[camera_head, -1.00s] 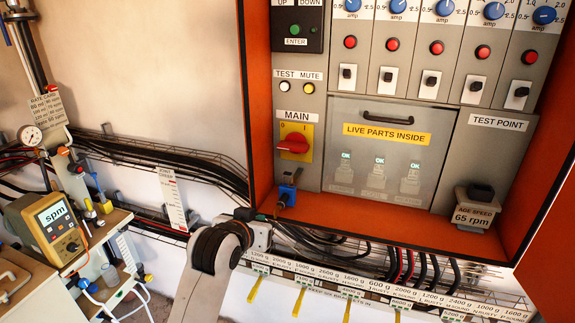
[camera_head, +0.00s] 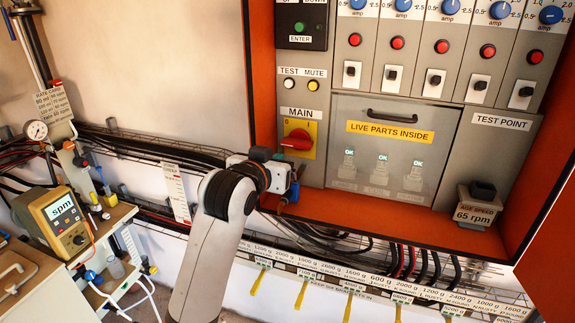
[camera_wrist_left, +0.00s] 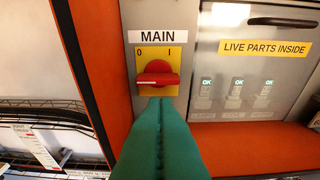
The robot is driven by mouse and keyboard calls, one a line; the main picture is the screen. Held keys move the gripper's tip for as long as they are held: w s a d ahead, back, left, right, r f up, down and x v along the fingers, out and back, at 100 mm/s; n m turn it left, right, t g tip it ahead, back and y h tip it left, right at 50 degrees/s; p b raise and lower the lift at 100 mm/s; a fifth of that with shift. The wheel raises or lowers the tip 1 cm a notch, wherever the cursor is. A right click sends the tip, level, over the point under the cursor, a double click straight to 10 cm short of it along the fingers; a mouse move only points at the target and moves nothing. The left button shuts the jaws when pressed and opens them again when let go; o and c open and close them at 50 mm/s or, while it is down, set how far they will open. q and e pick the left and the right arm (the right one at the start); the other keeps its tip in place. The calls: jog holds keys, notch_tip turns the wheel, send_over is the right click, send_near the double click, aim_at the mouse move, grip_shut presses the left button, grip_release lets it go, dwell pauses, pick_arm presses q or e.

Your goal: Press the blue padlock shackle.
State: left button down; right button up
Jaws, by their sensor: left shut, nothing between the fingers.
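The blue padlock (camera_head: 292,193) hangs below the red MAIN switch (camera_head: 297,140), at the cabinet's lower left. My left gripper (camera_head: 282,175) is in front of it and hides most of it, including the shackle, in the head view. In the left wrist view, the green fingers (camera_wrist_left: 159,103) are shut with nothing between them. The padlock cannot be made out there. Whether the fingers touch anything is unclear. My right gripper is not in view.
The orange cabinet edge (camera_head: 262,60) runs left of the switch. A clear cover with a yellow "LIVE PARTS INSIDE" label (camera_head: 390,132) is to the right. Black cables (camera_head: 330,240) run below. A yellow spm meter (camera_head: 60,222) stands at the left.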

pick_arm(q)
jog(key=w+f+p, duration=0.1)
jog(key=w, duration=0.1)
jog(key=w+d+f+p, duration=0.1)
jog(key=w+f+p, duration=0.1)
jog(key=w, duration=0.1)
jog(key=w+d+f+p, duration=0.1)
jog(key=w, duration=0.1)
jog(key=shift+w+d+f+p, duration=0.15)
jog(key=shift+d+f+p, duration=0.05)
jog(key=shift+f+p, duration=0.2)
jog(key=shift+f, duration=0.55)
